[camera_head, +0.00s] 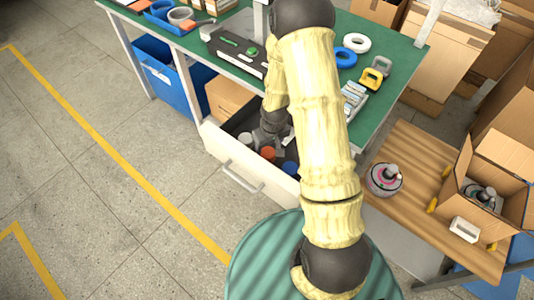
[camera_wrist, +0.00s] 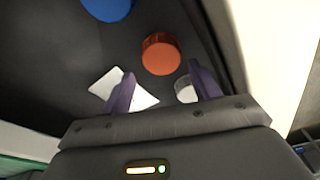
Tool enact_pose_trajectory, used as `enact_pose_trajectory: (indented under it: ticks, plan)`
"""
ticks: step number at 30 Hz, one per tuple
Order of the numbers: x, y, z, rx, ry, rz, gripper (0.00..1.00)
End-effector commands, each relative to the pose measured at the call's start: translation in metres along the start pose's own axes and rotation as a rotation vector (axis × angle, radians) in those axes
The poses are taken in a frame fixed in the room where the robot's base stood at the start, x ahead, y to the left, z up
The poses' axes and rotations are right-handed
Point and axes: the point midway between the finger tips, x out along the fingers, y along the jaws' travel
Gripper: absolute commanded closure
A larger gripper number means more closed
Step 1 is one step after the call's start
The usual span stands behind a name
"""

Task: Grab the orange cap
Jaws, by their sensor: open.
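The orange cap (camera_wrist: 161,54) lies on the dark floor of the open drawer in the wrist view, just beyond and between my fingertips. It also shows in the head view (camera_head: 268,153), inside the drawer (camera_head: 232,172). My gripper (camera_wrist: 160,88) is open, with its two purple fingers apart and nothing between them at the tips. In the head view my arm reaches down into the drawer and hides part of it.
A blue cap (camera_wrist: 108,6) lies beyond the orange one. A white cap (camera_wrist: 186,90) is by the right finger, and a white flat piece (camera_wrist: 108,84) lies by the left finger. The pale drawer wall (camera_wrist: 238,45) rises close on the right.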

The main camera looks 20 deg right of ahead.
Motion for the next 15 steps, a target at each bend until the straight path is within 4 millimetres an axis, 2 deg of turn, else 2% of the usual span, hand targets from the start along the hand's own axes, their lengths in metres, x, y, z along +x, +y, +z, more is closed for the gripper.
enact_pose_trajectory:
  ticks: [9, 15]
  plan:
    - [0.042, -0.003, 0.002, -0.001, -0.003, 0.000, 0.39]
    - [0.048, -0.003, 0.001, 0.000, 0.000, 0.000, 0.39]
